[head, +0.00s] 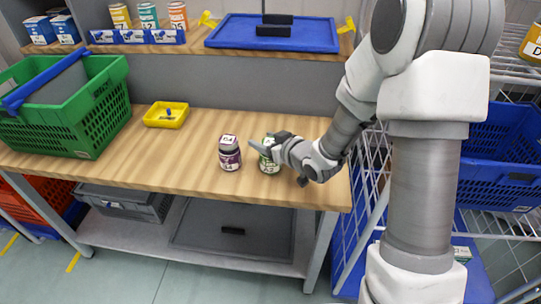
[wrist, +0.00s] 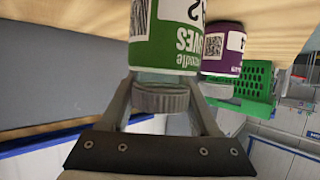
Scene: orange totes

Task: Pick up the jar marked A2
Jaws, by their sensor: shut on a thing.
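The green-labelled jar (head: 269,163) stands upright at the right part of the wooden worktop. In the wrist view, the jar (wrist: 168,40) appears upside down, with "…IVES" and part of a "2" readable on its label; the rest of the mark is cut off. My gripper (head: 268,147) reaches in from the right at the jar's top. In the wrist view its two fingers (wrist: 163,98) are shut around the grey lid. I cannot tell any gap between jar and worktop.
A purple jar marked D4 (head: 229,155) stands just left of the green one. A yellow tray (head: 166,115) and a green crate (head: 95,110) are farther left. Above the worktop, a shelf holds cans and a blue lid (head: 300,42). The worktop's front middle is clear.

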